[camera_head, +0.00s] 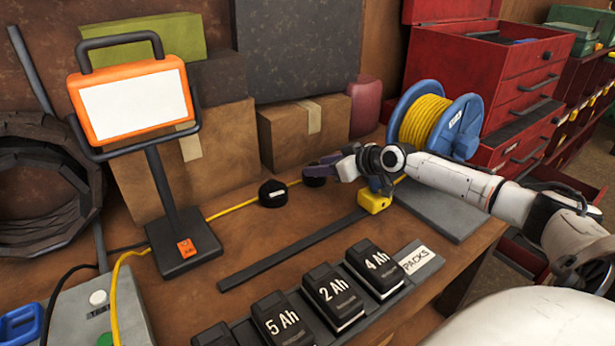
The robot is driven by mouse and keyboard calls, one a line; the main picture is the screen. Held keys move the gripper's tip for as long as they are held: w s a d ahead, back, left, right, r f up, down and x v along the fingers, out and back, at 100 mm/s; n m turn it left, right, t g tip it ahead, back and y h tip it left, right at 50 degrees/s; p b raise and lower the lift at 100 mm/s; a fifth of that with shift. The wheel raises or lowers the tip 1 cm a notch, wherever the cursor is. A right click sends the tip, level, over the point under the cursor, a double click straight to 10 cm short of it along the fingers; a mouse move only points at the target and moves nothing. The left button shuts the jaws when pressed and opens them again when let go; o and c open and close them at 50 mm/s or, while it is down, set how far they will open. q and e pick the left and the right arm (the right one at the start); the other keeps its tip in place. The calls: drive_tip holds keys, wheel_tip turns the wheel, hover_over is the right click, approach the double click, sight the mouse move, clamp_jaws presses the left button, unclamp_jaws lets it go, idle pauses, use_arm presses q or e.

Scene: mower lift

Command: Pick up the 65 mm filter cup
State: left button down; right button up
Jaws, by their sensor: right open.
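Two small round black cups stand on the workbench behind the dark bar. The nearer cup (272,196) has a white label that is too small to read. The other cup (314,181) is just right of it and partly hidden by my right gripper. I cannot tell which one is the 65 mm filter cup. My right gripper (322,169) reaches in from the right, open, with its fingers at the right-hand cup. I cannot tell whether they touch it. My left gripper is not in view.
An orange-framed lamp (135,102) stands at left. Battery packs (335,297) line the front edge. A blue reel of yellow cable (425,122) stands behind my right arm, with a yellow block (374,201) below it. Cardboard boxes (304,132) stand behind the cups.

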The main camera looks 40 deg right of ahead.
drive_tip(key=shift+s+r, duration=0.1)
drive_tip(key=shift+s, duration=0.05)
drive_tip(key=shift+c, duration=0.4)
clamp_jaws()
drive_tip(key=shift+r, duration=0.1)
